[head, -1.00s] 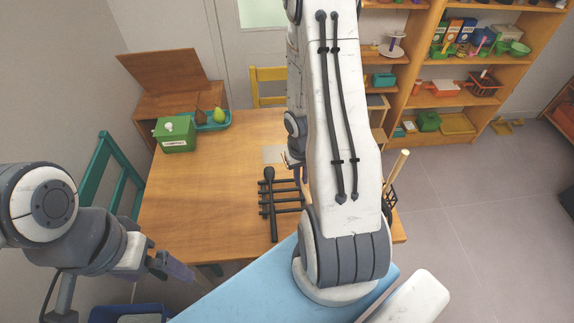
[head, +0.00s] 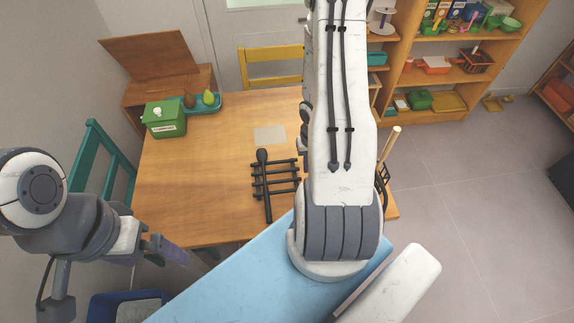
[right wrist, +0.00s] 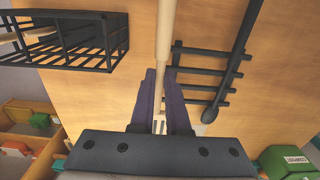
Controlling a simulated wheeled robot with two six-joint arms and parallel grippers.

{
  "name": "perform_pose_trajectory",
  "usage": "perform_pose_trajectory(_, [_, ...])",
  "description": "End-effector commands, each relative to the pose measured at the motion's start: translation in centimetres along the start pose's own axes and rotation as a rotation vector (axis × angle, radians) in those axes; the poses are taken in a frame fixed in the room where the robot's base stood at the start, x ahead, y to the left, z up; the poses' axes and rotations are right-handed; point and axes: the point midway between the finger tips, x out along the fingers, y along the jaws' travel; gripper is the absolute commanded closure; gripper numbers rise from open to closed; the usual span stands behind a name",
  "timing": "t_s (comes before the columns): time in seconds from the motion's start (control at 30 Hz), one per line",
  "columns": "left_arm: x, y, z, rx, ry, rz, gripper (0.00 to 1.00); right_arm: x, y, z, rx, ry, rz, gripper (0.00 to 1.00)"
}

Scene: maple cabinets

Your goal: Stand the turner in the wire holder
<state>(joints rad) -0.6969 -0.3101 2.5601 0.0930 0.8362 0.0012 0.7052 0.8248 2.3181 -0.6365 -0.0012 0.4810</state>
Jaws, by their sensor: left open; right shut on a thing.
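My right gripper (right wrist: 160,95) is shut on a pale wooden rod, which I take to be the turner (right wrist: 165,40). The rod runs up out of the right wrist view, and a slotted part shows low between the fingers. Turner and right gripper are hidden behind my arm in the head view. The black wire holder (right wrist: 75,45) is left of the turner, apart from it; a wooden stick (right wrist: 12,38) shows at its left side. In the head view the holder (head: 382,178) is partly hidden at the table's right edge. My left gripper (head: 180,255) is open and empty, at lower left.
A black barred rack (head: 287,172) with a dark long-handled spoon (head: 262,156) lies mid-table. A green box (head: 163,119) and a teal tray (head: 212,108) with pears are at back left. A grey mat (head: 270,135) lies behind the rack. The left of the table is clear.

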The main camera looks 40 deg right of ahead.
Motion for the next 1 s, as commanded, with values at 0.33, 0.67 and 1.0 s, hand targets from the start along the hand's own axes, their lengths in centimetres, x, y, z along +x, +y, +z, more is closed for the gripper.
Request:
perform_pose_trajectory(0.33, [-2.1,0.1,-0.1,-0.001,0.0,0.0,0.0,3.6,-5.5,-3.7,-0.002,-0.002,0.0,1.0])
perform_pose_trajectory(0.67, [0.0,0.0,0.0,0.0,0.0,0.0,0.0,6.5,-5.9,-4.1,0.0,0.0,0.0,1.0])
perform_pose_trajectory(1.0, [1.5,-0.1,0.1,0.001,0.0,0.0,0.0,7.9,-5.9,-4.1,0.001,0.0,0.0,1.0])
